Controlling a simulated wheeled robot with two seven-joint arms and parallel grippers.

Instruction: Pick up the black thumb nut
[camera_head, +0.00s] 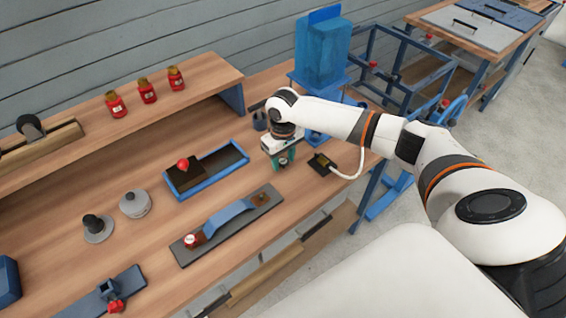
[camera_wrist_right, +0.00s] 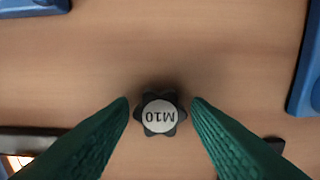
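The black thumb nut (camera_wrist_right: 160,113) is a small star-shaped knob with a pale cap marked M10. It lies on the wooden bench top, between the fingers in the right wrist view. My right gripper (camera_wrist_right: 161,104) is open, its green fingers on either side of the nut with a small gap at each side. In the head view my right gripper (camera_head: 283,162) points down over the bench, and the nut cannot be made out there. My left gripper is in neither view.
A blue tray (camera_head: 208,188) with a red-knobbed block stands left of the gripper. A dark plate with a blue bridge (camera_head: 229,214) lies in front. A small black and yellow block (camera_head: 323,164) is close on the right. A blue tank (camera_head: 322,55) stands behind.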

